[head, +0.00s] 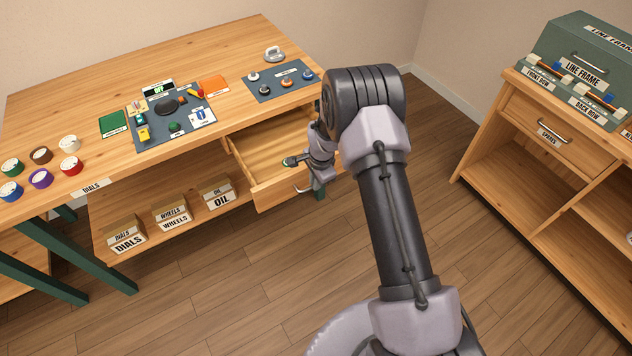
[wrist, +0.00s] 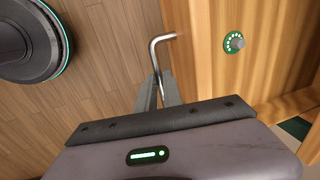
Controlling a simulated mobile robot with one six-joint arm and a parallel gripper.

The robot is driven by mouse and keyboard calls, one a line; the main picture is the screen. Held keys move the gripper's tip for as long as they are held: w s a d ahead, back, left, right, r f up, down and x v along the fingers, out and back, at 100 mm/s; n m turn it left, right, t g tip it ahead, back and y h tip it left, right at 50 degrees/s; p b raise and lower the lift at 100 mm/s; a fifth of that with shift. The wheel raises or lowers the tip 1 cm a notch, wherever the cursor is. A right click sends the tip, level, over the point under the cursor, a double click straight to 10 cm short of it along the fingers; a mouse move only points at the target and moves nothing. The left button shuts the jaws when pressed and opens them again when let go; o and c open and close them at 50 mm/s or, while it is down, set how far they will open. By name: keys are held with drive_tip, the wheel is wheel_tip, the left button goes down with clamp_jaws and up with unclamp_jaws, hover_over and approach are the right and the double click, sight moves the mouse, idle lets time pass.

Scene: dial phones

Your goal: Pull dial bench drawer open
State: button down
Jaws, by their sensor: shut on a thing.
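The dial bench drawer (head: 268,154) stands pulled out from under the right part of the bench top.
Labelled boxes (head: 172,216) stand on the shelf below. A wooden cabinet (head: 540,150) with a green case is at the right. The floor between is clear.

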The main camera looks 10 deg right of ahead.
drive_tip(key=shift+w, duration=0.1)
drive_tip(key=c, duration=1.5)
unclamp_jaws()
drive_tip(key=s+r+p, duration=0.1)
drive_tip(key=r+p, duration=0.1)
drive_tip(key=r, duration=0.6)
drive_tip(key=s+d+r+p, duration=0.1)
drive_tip(key=s+r+p, duration=0.1)
drive_tip(key=r, duration=0.7)
drive_tip(key=shift+p, duration=0.75)
